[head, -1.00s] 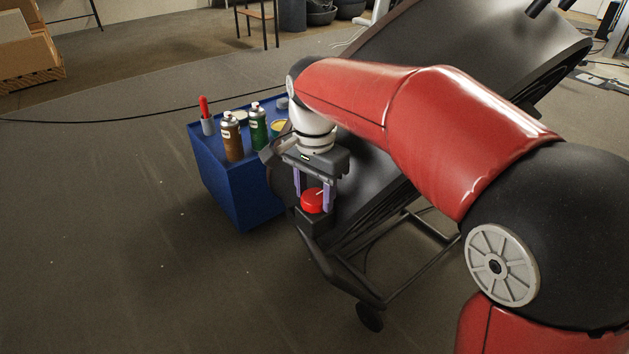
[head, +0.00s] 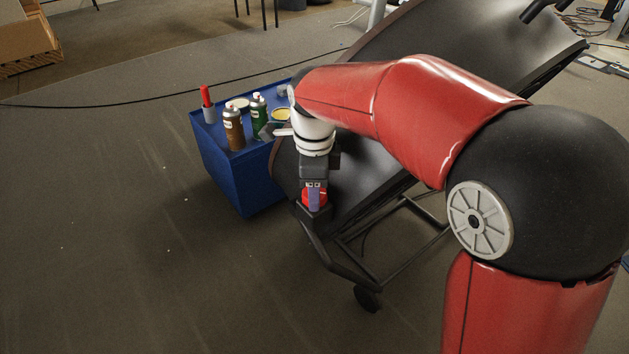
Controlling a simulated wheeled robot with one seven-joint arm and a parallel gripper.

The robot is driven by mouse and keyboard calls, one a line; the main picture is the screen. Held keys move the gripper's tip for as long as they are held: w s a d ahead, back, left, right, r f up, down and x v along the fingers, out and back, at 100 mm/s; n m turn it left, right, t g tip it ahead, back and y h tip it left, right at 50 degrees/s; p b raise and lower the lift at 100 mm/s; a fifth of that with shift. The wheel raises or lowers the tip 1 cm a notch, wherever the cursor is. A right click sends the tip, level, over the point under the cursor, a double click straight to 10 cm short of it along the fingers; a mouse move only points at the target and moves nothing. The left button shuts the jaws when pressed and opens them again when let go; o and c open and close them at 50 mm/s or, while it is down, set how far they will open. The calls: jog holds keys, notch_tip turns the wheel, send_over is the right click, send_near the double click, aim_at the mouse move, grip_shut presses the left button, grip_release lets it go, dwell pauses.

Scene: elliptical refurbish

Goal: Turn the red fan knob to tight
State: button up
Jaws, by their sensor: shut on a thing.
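The red fan knob (head: 323,197) sits on a dark block at the lower left end of the black elliptical machine (head: 367,192). My gripper (head: 314,204) points down over the knob and is shut on it. One purple finger shows in front of the knob and hides part of it. The other finger is hidden behind. The knob's marking cannot be read from here.
A blue cabinet (head: 232,180) stands left of the knob, with a brown spray can (head: 234,130), a green spray can (head: 259,115) and a red-handled tool (head: 206,98) on top. The machine's frame legs and a wheel (head: 367,298) stand below. The floor at left is clear.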

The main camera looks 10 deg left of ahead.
jog(key=shift+m+p, duration=0.5)
jog(key=shift+m, duration=1.1)
jog(key=o, duration=1)
jog(key=shift+r, duration=0.1)
